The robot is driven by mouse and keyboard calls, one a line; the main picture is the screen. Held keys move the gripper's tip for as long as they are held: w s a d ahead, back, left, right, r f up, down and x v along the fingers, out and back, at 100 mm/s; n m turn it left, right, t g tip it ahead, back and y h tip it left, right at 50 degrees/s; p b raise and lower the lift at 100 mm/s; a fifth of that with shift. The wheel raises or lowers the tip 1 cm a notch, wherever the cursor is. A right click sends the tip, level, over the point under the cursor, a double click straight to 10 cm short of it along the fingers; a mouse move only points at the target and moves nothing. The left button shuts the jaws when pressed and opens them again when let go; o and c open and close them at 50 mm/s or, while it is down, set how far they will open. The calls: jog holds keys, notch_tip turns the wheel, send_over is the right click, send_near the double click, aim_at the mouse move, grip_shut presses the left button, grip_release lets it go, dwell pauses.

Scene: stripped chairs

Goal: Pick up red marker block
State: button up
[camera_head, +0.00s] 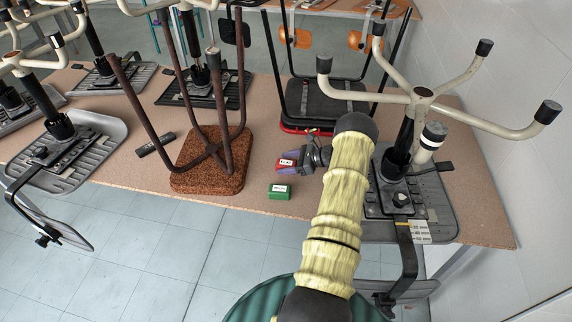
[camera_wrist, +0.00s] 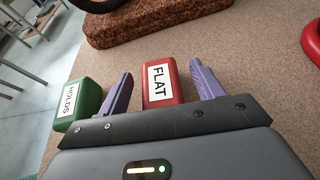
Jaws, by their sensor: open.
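The red marker block (camera_wrist: 180,84) has a white label reading "FLAT". In the wrist view it stands between the two purple fingers of my gripper (camera_wrist: 163,92), with a gap to the right finger and a smaller one to the left. My gripper is open. In the head view the red block (camera_head: 286,163) lies on the brown table, partly hidden by my gripper (camera_head: 300,160). A green block (camera_wrist: 88,97) labelled "HOLDS" is just left of the left finger; it also shows in the head view (camera_head: 279,192), nearer the table's front edge.
The brown table (camera_head: 120,185) holds several upturned chair parts. A rust-brown seat (camera_head: 207,182) with legs up stands left of the blocks. A grey seat with a pale star base (camera_head: 422,94) stands right, close to my arm. A black remote-like object (camera_head: 155,144) lies left.

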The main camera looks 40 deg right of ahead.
aim_at(286, 162)
jog(key=shift+w+a+f, duration=0.15)
dwell(0.4)
jog(key=c, duration=1.1)
jog(key=shift+r, duration=0.2)
notch_tip(286, 162, up, 10)
jog(key=shift+f+b, duration=0.15)
jog(key=shift+b, duration=0.65)
